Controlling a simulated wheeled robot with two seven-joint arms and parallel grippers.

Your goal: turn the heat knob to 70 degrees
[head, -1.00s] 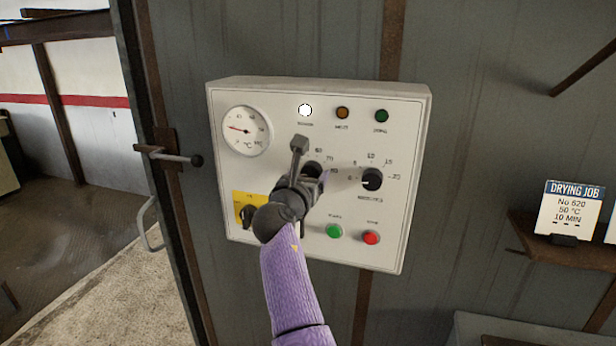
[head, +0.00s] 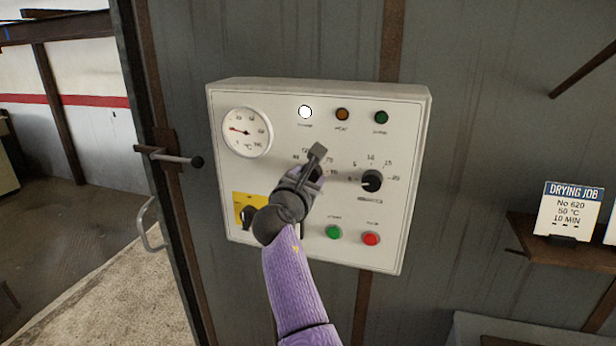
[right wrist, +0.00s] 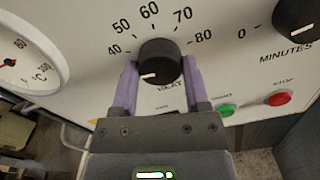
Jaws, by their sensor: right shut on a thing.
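The heat knob (right wrist: 160,62) is black and round, with a white mark on its face. In the right wrist view its scale runs from 40 to 80, and the mark points left and slightly down, near or below the 40 end. My right gripper (right wrist: 161,78) has its two purple fingers on either side of the knob, shut on it. In the head view my right gripper (head: 314,174) covers most of the knob and part of its scale. My left gripper is in neither view.
The white control panel (head: 270,180) also carries a temperature dial (head: 247,131), a minutes knob (head: 372,181), a yellow-plated switch (head: 249,213), and green (head: 334,232) and red (head: 371,238) buttons. A lit white lamp (head: 305,112) is above. A drying job card (head: 570,211) reads 50 °C, 10 min.

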